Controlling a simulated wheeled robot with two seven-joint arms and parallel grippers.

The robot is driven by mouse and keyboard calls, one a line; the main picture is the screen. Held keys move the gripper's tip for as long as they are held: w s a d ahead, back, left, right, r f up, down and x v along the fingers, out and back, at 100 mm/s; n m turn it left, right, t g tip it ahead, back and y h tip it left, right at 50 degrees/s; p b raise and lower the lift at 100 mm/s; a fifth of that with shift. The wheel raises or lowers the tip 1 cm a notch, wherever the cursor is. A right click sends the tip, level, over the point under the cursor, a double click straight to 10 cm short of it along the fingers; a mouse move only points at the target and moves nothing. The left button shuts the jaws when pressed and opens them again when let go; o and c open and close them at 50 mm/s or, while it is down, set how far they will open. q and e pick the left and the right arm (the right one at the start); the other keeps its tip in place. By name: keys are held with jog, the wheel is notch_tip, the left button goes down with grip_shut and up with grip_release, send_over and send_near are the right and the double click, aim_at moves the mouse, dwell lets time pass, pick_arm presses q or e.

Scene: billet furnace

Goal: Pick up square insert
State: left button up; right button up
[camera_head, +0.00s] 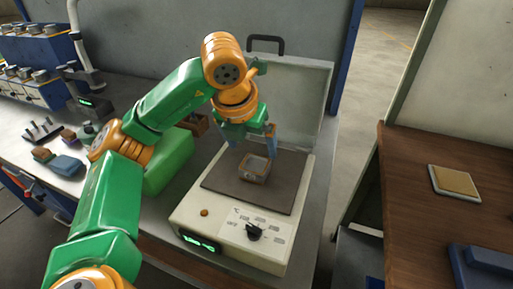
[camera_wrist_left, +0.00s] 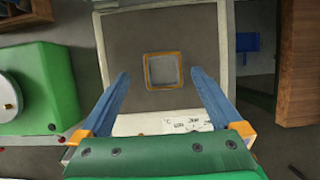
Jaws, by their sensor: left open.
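The square insert (camera_head: 255,168) is a small square piece with a tan-orange rim and a grey middle. It lies on the dark plate (camera_head: 222,180) of a white heating device with a dial and a green display. In the left wrist view the insert (camera_wrist_left: 163,71) lies ahead of the fingertips, roughly centred between them. My left gripper (camera_head: 248,136) is above the plate, pointing down, with its blue fingers spread; it also shows in the left wrist view (camera_wrist_left: 160,78). Nothing is between the fingers. My right gripper is not in view.
The device's raised lid (camera_head: 300,95) stands behind the plate. A green box (camera_head: 170,160) is left of the device. Small blocks (camera_head: 67,165) and dial units (camera_head: 40,85) are further left. A wooden table (camera_head: 430,235) with a tan pad (camera_head: 455,182) is at right.

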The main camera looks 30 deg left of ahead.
aim_at(255, 164)
pick_arm(q)
jog(key=f, duration=0.1)
jog(key=f+p, duration=0.1)
jog(key=f, duration=0.3)
jog(key=shift+w+d+f, duration=0.15)
jog(key=shift+d+f, duration=0.1)
jog(key=shift+w+a+f, duration=0.15)
jog(key=shift+w+f, duration=0.2)
jog(key=shift+s+r, duration=0.15)
jog(key=c, duration=0.9)
grip_shut()
